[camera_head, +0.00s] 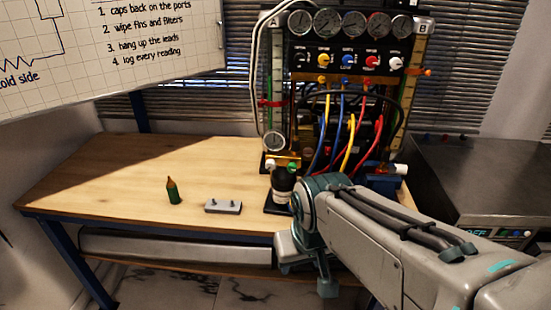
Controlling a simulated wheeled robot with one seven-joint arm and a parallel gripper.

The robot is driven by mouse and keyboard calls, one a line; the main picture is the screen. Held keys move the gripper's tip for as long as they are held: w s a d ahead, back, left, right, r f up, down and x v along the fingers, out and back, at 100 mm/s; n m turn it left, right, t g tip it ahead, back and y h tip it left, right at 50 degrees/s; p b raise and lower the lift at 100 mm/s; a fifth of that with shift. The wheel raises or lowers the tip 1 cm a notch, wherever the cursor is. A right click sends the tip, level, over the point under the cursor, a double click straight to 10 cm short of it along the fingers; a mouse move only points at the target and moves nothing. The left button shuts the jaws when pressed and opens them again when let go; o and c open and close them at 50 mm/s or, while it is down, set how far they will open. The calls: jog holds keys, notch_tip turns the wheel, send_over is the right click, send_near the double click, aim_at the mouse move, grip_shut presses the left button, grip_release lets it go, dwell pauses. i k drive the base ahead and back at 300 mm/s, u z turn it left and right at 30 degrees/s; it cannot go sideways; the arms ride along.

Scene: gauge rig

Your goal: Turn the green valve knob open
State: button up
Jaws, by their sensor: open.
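The gauge rig (345,75) stands at the back right of the wooden bench. A small green knob (294,167) shows on the brass fitting above a dark canister at the rig's lower left. It is small, and I cannot tell how far it is turned. My arm comes in from the lower right, and its wrist hides part of the rig's base. My gripper (308,266) is in front of the bench's front edge, below and nearer than the knob. It is open, apart from the knob, with no object seen in it.
A green pointed bottle (173,191) and a grey block with pegs (223,206) stand on the bench (110,180). Coloured hoses (350,140) hang on the rig. A whiteboard (110,50) is at upper left, a dark metal unit (470,175) at right. The bench's left part is clear.

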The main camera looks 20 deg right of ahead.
aim_at(292, 167)
jog(key=k, duration=0.5)
jog(key=u, duration=1.75)
jog(key=i, duration=1.35)
jog(key=z, duration=1.95)
